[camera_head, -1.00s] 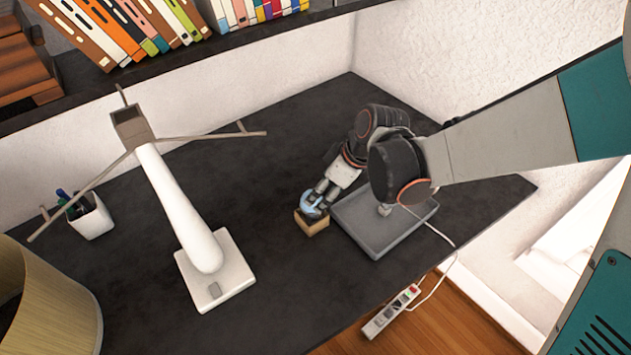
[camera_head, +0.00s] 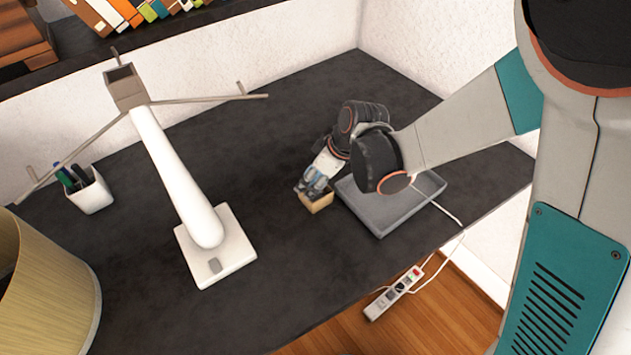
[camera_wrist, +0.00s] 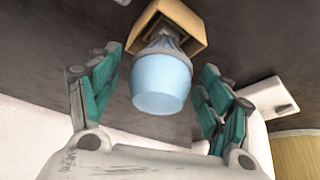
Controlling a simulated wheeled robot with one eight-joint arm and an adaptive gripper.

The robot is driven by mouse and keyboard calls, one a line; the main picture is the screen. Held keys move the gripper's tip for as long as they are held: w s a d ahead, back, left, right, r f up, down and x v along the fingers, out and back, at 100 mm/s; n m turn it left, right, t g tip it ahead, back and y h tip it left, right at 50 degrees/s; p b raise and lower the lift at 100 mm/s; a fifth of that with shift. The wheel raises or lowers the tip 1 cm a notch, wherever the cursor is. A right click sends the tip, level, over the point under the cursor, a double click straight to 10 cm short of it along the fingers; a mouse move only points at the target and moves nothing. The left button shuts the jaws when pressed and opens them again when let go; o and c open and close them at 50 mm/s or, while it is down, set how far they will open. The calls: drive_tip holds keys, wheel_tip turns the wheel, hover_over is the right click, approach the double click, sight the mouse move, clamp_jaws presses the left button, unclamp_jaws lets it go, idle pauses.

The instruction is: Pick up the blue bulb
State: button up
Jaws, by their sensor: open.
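The blue bulb (camera_wrist: 161,82) is pale blue with a grey ribbed neck. Its neck sits in a small tan wooden block (camera_wrist: 185,22). My gripper (camera_wrist: 158,92) is open, with one teal-padded finger on each side of the bulb and visible gaps to both. In the head view, my gripper (camera_head: 312,187) is low over the block (camera_head: 319,203) on the dark table (camera_head: 285,255). There the bulb is mostly hidden by my fingers.
A grey tray (camera_head: 386,226) lies just right of the block. A white stand with thin arms (camera_head: 180,180) is to the left, with a pen cup (camera_head: 92,190) and lampshade (camera_head: 45,290) beyond.

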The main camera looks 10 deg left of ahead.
drive_tip(key=c, duration=1.1)
wheel_tip(320, 180, up, 20)
drive_tip(key=p, duration=1.3)
